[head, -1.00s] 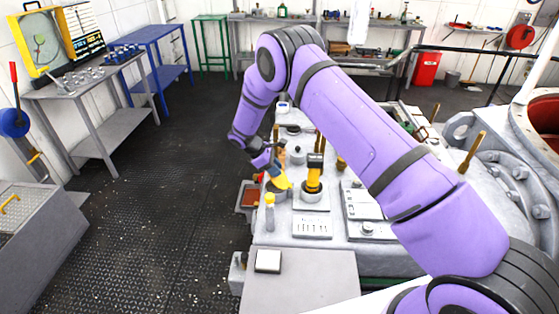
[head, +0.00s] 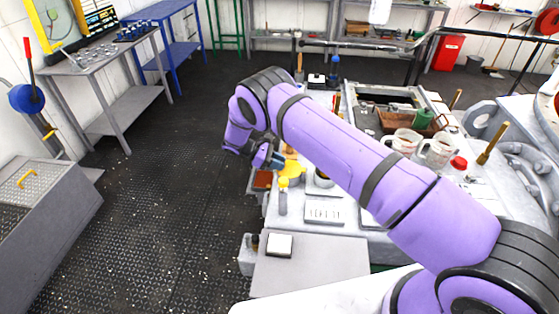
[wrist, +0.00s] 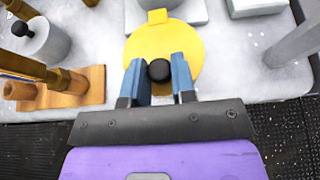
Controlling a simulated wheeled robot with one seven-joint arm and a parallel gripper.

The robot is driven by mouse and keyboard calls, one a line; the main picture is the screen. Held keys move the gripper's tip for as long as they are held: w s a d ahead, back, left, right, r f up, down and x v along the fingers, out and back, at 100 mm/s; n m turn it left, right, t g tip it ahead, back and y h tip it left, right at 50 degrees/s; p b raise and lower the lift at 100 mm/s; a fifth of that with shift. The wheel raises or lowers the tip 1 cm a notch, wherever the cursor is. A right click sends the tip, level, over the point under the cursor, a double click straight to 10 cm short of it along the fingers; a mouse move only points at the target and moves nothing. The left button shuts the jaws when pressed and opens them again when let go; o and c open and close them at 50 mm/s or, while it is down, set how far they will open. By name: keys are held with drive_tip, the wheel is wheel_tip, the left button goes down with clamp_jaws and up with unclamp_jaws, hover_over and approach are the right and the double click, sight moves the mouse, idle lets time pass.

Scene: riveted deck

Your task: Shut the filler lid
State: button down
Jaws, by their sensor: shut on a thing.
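The filler lid is a round yellow disc (wrist: 165,45) with a black knob (wrist: 159,70) and a small yellow tab at its far edge. In the head view the yellow lid (head: 292,170) shows beside my gripper, partly hidden by it. My gripper (wrist: 160,86) has its blue fingers on both sides of the knob and is shut on it. In the head view my gripper (head: 277,160) is at the left edge of the machine top. The filler opening is hidden; I cannot tell whether the lid is seated flat.
A grey cylinder with a yellow cap (head: 283,196) stands just in front of the lid. Brass posts on a wooden block (wrist: 60,88) and a grey canister (wrist: 35,40) are left in the wrist view. Clear jugs (head: 404,143) stand farther right. The floor left is open.

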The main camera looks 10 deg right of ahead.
drive_tip(key=shift+a+f, duration=0.2)
drive_tip(key=shift+f, duration=0.05)
drive_tip(key=c, duration=1)
unclamp_jaws()
drive_tip(key=shift+f, duration=0.1)
drive_tip(key=shift+o, duration=0.2)
drive_tip(key=v, duration=1.1)
drive_tip(key=shift+r, duration=0.25)
drive_tip(key=shift+d, duration=0.1)
